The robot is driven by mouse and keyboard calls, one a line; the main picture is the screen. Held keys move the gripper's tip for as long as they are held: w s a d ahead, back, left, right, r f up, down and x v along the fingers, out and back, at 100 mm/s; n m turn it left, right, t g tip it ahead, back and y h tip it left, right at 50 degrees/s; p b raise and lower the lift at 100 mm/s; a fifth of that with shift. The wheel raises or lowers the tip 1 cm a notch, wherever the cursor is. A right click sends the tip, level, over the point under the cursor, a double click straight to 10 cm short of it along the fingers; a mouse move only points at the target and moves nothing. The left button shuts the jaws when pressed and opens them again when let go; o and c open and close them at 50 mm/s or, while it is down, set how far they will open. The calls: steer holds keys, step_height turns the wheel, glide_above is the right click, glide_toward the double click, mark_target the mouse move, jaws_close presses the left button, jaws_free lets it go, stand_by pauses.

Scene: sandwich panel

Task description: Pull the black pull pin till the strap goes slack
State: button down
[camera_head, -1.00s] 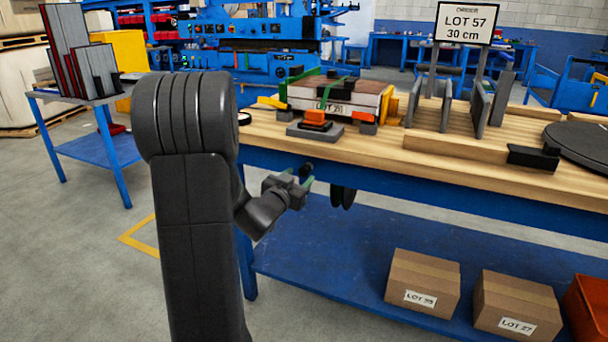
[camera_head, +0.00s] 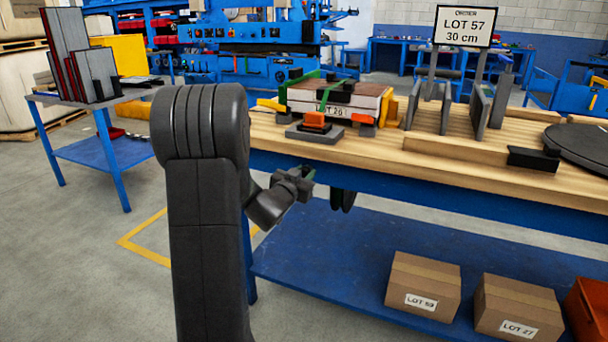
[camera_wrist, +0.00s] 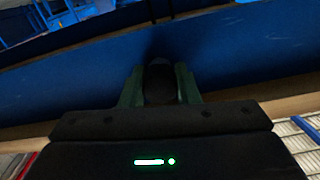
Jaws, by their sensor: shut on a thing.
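My gripper (camera_wrist: 160,88) is shut on a dark rounded thing, which looks like the black pull pin (camera_wrist: 160,80), between its green fingers in the wrist view. In the head view my gripper (camera_head: 306,179) is just in front of the workbench's blue front edge, below the wooden top. The pin cannot be made out clearly there. A green strap (camera_head: 323,98) runs over the pale panel stack (camera_head: 345,103) on the bench, with a black block on top. Whether the strap is taut or slack is too small to tell.
The workbench top (camera_head: 440,172) overhangs a blue lower shelf (camera_head: 350,250) with cardboard boxes (camera_head: 420,285). Dark round parts (camera_head: 342,199) hang under the bench edge, right of my gripper. A blue side table (camera_head: 95,100) stands at left. Floor between them is open.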

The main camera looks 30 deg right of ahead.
steer(key=shift+v, duration=1.25)
steer(key=c, duration=1.1)
jaws_free()
steer(key=shift+a, duration=0.1)
steer(key=p+v, duration=0.2)
steer(key=v, duration=1.1)
steer(key=shift+s+a, duration=0.2)
steer(key=shift+s, duration=0.05)
steer(key=shift+w+d, duration=0.1)
steer(key=b+x, duration=0.2)
steer(key=x, duration=1.1)
steer(key=shift+w+d, duration=0.2)
steer(key=shift+d, duration=0.1)
steer(key=shift+w+d, duration=0.45)
